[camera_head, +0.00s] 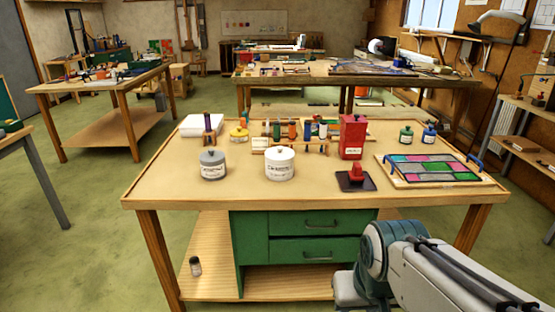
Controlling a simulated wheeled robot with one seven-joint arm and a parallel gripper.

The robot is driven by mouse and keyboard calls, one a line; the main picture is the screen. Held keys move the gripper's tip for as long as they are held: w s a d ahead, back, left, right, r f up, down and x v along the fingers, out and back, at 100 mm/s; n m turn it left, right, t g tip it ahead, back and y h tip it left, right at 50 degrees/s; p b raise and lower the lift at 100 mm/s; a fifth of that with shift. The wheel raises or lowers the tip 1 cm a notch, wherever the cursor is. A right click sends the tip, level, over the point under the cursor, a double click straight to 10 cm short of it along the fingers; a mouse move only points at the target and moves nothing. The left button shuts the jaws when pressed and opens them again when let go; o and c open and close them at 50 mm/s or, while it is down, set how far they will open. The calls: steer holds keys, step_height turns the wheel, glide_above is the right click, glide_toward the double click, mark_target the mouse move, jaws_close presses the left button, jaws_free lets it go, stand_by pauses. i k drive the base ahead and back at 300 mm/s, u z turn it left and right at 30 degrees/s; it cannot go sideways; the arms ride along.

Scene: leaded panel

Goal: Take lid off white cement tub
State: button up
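A white tub (280,167) with dark lettering stands upright near the middle of the wooden workbench (330,192). Its white lid (280,152), with a small knob on top, sits on it. The lettering is too small to read surely. Part of my arm shows at the lower right, in front of the bench and apart from the tub. My gripper cannot be made out in this view.
A grey-lidded tub (212,166) stands left of the white tub. A rack (300,147) of coloured bottles is behind it. A red box (352,137), a red-handled block (356,179) and a coloured glass panel (432,169) are to the right. The bench front is clear.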

mark_target(279, 154)
steer(key=u, duration=0.45)
steer(key=i, duration=1.65)
steer(key=z, duration=0.45)
